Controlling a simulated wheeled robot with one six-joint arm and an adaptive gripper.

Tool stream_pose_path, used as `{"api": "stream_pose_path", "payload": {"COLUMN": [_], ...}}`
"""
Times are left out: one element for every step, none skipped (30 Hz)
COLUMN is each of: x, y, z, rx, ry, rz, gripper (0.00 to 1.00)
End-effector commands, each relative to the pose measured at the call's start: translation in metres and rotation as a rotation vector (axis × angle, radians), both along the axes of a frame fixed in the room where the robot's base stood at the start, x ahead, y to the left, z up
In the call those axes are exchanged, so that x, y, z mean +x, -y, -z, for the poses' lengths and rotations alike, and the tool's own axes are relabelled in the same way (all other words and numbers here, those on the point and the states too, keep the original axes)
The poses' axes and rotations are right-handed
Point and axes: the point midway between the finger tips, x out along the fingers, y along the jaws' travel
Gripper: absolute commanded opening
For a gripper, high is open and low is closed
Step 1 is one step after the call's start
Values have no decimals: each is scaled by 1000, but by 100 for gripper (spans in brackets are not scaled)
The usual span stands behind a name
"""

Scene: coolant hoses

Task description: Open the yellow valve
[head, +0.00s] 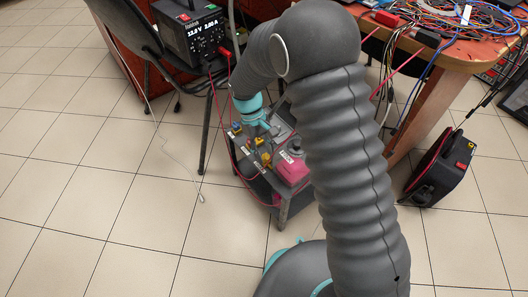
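A small grey cart (258,183) stands on the tiled floor near the middle of the head view, with small valve fittings on its top. A yellow valve handle (265,157) shows on the cart's top, left of a pink box; whether it is open or shut is too small to tell. A blue fitting (236,127) is at the cart's left end. My gripper (262,131) hangs low over the cart's top, just above and behind the yellow handle. Its fingers are small and dark, and I cannot tell whether they touch anything. My arm hides the cart's right side.
The pink box (291,168) sits on the cart's right part. Red cables run down from a black power supply (190,32) to the cart. A chair (130,30) stands left, a cable-covered table (450,47) right, a black case (440,170) below it. The left floor is mostly clear.

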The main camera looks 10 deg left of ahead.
Motion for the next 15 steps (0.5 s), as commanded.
{"api": "stream_pose_path", "payload": {"x": [1, 2, 4, 5, 7, 8, 10, 11, 13, 15, 16, 18, 19, 20, 22], "y": [-2, -3, -5, -7, -9, -11, -13, -15, -17, -19, -21, -23, -25, -26, -28], "z": [-5, -8, -14, -19, -24, -31, -37, -42, -50, -56, -61, -68, -73, -78, -84], "rx": [1, 1, 3, 2, 3, 3, 3, 3, 3, 3, 3, 2, 3, 2, 2], "ry": [2, 2, 3, 4, 4, 4, 4, 4, 4, 4, 4, 3, 4, 3, 3], "rz": [0, 0, -1, -2, -2, -2, -2, -2, -2, -3, -3, -3, -3, -3, -3], "gripper": [38, 38, 38, 38, 38, 38, 38, 38, 38, 38, 38, 38, 38, 38, 38]}}
